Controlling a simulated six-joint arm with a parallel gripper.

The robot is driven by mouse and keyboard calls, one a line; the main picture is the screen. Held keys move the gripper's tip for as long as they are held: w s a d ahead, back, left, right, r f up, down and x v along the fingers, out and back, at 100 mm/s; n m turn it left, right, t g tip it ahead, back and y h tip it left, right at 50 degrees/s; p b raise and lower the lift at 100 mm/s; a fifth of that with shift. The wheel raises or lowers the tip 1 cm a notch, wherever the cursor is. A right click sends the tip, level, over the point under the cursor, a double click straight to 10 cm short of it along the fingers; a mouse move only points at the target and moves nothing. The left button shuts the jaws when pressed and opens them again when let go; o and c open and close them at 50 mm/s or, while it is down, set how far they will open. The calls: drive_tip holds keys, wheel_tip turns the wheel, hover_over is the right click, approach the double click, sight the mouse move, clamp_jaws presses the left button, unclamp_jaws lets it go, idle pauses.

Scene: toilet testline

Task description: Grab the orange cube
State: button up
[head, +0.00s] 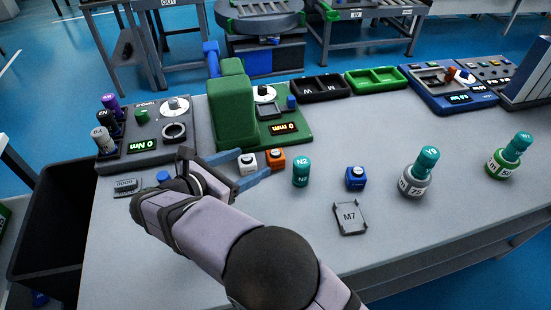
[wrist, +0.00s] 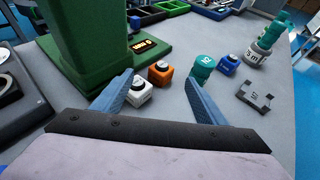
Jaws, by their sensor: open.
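The orange cube (head: 275,159) has a dark round top and stands on the grey table in front of the green machine. It also shows in the wrist view (wrist: 160,73), between and beyond my fingertips. A white cube (head: 247,163) stands just left of it; in the wrist view this white cube (wrist: 139,93) is close to the left finger. My gripper (head: 252,168) has blue fingers spread wide with nothing held. In the wrist view my gripper (wrist: 160,85) points toward the orange cube, which is apart from both fingers.
A teal cylinder (head: 301,172) stands right of the orange cube, and a blue cube (head: 355,178) farther right. A grey M7 holder (head: 350,218) lies nearer. The green machine (head: 233,110) rises behind the cubes. The front right table is mostly clear.

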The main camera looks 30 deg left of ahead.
sight(274, 153)
drive_tip(key=shift+p+x, duration=0.4)
drive_tip(key=shift+x, duration=2.95)
drive_tip(key=shift+w+d, duration=0.1)
drive_tip(key=shift+p+x, duration=0.5)
drive_tip(key=shift+x, duration=1.95)
drive_tip(key=shift+d, duration=0.15)
drive_tip(key=c, duration=1)
